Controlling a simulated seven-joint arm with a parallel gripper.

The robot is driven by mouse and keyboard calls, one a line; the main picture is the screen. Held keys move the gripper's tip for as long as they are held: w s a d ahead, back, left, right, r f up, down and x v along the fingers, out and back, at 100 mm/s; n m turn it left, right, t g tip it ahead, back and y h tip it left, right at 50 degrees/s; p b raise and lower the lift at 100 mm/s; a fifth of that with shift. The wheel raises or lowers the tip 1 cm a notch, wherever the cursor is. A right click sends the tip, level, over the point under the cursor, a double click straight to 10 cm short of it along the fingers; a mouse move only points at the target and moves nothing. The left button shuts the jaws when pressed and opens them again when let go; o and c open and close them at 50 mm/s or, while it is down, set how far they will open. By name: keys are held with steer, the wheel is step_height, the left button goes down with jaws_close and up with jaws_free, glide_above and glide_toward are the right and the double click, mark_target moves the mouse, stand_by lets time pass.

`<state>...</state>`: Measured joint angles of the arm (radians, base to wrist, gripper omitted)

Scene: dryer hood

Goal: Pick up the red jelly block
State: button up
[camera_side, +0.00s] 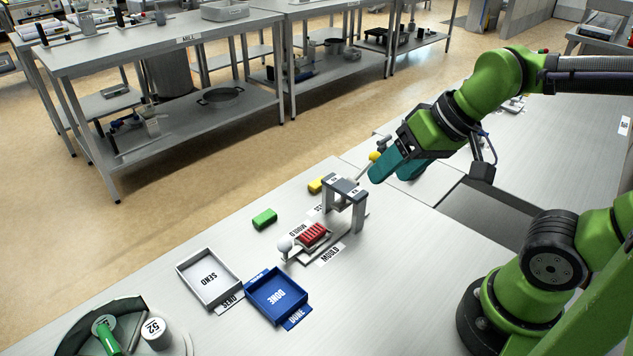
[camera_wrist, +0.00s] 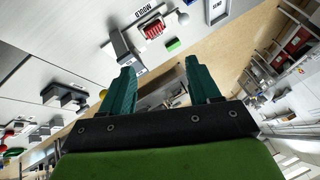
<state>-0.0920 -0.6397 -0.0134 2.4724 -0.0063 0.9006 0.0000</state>
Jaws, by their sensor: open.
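The red jelly block (camera_side: 313,234) is ridged and sits on a small grey tray beside the grey press frame (camera_side: 345,190), by a label reading MOULD. It also shows in the wrist view, near the top centre (camera_wrist: 153,29). My gripper (camera_side: 392,173) has teal fingers and is open and empty. It is above and to the right of the press frame in the side view, well apart from the red block. In the wrist view both fingers (camera_wrist: 160,66) stand apart, with floor and other furniture behind them.
A green block (camera_side: 264,219) and a yellow block (camera_side: 316,185) lie on the table. A white SEND tray (camera_side: 184,269) and a blue DONE tray (camera_side: 254,302) stand to the left. A white ball-topped handle (camera_side: 284,246) rises beside the red block. Bare table lies right of the press.

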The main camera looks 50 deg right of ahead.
steer(key=w+a+f+m+g+h, duration=0.4)
steer(key=w+a+f+g, duration=0.15)
steer(key=w+a, duration=0.45)
steer(key=m+h, duration=0.3)
steer(key=m, duration=0.8)
glide_toward(314, 230)
steer(key=f, duration=0.2)
steer(key=shift+w+d+f+g, duration=0.25)
steer(key=shift+w+d+f, duration=0.1)
steer(key=shift+w, duration=0.05)
steer(key=shift+s+x, duration=0.1)
steer(key=shift+x, duration=1.25)
steer(key=shift+s+x, duration=0.15)
steer(key=shift+x, duration=1.25)
steer(key=shift+d, duration=0.15)
